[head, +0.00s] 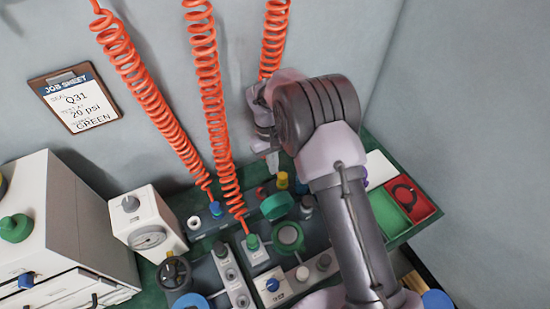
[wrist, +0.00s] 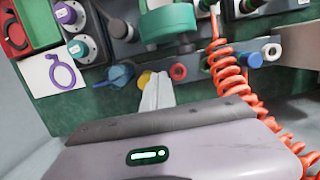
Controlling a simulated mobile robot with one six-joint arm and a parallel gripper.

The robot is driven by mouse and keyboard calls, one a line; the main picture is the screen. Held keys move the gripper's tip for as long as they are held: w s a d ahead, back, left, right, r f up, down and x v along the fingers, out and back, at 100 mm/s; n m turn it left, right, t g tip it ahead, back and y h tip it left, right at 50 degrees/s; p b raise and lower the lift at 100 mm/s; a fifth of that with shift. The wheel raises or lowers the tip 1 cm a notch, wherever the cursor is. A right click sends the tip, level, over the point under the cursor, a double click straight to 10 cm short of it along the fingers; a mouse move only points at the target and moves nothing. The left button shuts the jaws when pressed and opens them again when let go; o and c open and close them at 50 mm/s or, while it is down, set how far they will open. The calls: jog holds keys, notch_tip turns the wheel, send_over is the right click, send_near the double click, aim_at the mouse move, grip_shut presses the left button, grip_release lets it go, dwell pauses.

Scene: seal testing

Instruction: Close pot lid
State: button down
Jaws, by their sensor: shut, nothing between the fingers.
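The pot (head: 288,236) is a round green-rimmed vessel on the bench, with its open top showing. Its green lid (head: 278,206) stands tilted up at the pot's far side, apart from the opening. In the wrist view the lid (wrist: 168,23) is at the top middle, hiding most of the pot. My gripper (head: 272,163) is above and behind the lid, pointing down, near the back wall. Its fingers (wrist: 157,92) are shut and empty, and appear apart from the lid.
A yellow knob (head: 282,180) stands just behind the lid. Orange coiled hoses (head: 213,80) hang to the left of my gripper. A red tray (head: 422,205) lies at the right. A gauge box (head: 148,225) and white cabinet (head: 60,225) stand left.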

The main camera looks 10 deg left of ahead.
aim_at(275, 202)
jog(key=s+d+f+b, duration=0.1)
jog(key=s+f, duration=0.1)
jog(key=s+d+f+b, duration=0.1)
jog(key=d, duration=0.1)
jog(key=shift+s+f, duration=0.35)
